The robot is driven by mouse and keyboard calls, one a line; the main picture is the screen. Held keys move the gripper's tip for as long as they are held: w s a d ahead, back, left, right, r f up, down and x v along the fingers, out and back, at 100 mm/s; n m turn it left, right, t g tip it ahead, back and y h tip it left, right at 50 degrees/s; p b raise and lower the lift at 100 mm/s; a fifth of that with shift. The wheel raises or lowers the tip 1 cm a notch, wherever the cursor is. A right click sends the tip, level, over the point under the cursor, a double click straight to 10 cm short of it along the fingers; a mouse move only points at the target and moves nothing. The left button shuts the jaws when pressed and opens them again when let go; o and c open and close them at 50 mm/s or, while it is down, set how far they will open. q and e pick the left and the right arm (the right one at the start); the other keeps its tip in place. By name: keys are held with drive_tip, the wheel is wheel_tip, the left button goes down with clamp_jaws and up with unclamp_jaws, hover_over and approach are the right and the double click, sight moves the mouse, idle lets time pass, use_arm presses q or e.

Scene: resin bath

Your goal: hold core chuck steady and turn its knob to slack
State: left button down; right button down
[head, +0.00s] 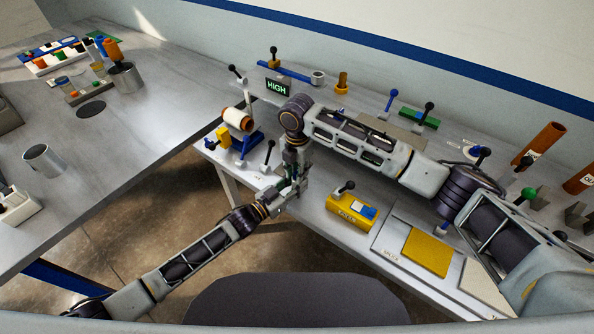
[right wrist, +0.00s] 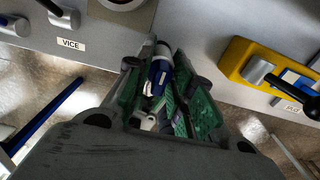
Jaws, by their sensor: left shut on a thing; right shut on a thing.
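My two grippers meet over the front edge of the bench in the middle of the head view. My right gripper (head: 296,172) comes down from above, and my left gripper (head: 284,194) comes up from the lower left. In the right wrist view, the green-padded fingers of my right gripper (right wrist: 170,100) are shut around a small blue and white cylindrical part, which I take to be the core chuck (right wrist: 161,70). In the head view it is hidden between the grippers. My left gripper is shut on it too, as far as I can tell. The knob and its setting cannot be made out.
A yellow box with a black lever (head: 352,212) stands just right of the grippers. A blue stand with a white spool (head: 238,120) is to the left. A yellow pad (head: 428,251) lies further right. A sign reading HIGH (head: 277,88) stands behind.

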use_arm(q)
drive_tip(key=shift+f, duration=0.1)
use_arm(e)
drive_tip(key=c, duration=1.5)
unclamp_jaws()
drive_tip(key=shift+r, duration=0.1)
wheel_tip(320, 180, up, 12)
use_arm(q)
drive_tip(key=c, duration=1)
unclamp_jaws()
